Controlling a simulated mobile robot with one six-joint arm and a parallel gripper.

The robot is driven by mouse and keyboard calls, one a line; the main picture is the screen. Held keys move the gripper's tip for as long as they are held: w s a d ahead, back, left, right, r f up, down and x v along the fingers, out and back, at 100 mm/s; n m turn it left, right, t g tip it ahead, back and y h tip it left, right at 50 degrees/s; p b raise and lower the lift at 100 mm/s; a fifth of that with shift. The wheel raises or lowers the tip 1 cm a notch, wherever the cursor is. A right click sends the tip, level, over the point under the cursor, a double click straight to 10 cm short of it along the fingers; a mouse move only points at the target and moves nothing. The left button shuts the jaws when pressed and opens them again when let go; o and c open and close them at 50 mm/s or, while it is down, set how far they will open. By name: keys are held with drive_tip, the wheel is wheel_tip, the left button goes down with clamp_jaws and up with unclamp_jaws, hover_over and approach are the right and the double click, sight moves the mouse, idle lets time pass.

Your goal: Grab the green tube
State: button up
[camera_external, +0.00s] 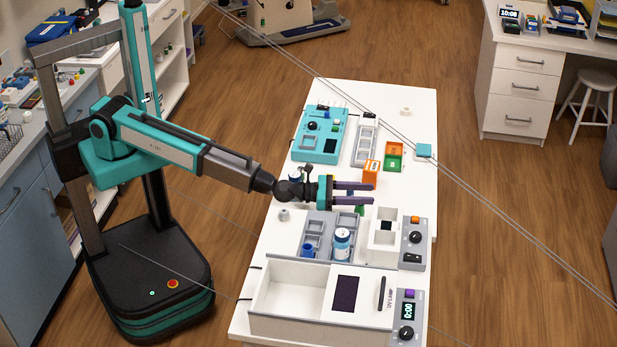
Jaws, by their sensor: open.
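My gripper (373,193) reaches in from the left over the white table (420,115), with its two dark fingers pointing right and a gap between them. It is open, and nothing shows between the fingers. A small green piece (360,209) shows just below the nearer finger, partly hidden by it. It looks like the green tube, but its full shape is hidden. I cannot tell whether the finger touches it or passes above it.
An orange box (371,172) stands just beyond the fingers, with orange and green trays (393,164) behind. A grey rack (312,238) with a white-and-blue bottle (341,243) and a white holder (383,240) stand nearer. A teal device (318,148) is at the back left.

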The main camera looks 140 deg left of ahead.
drive_tip(key=shift+f, duration=2.3)
drive_tip(key=shift+p+x, duration=0.5)
drive_tip(key=shift+x, duration=1)
drive_tip(key=c, duration=1.1)
drive_tip(key=shift+r, duration=0.15)
wheel_tip(320, 180, up, 10)
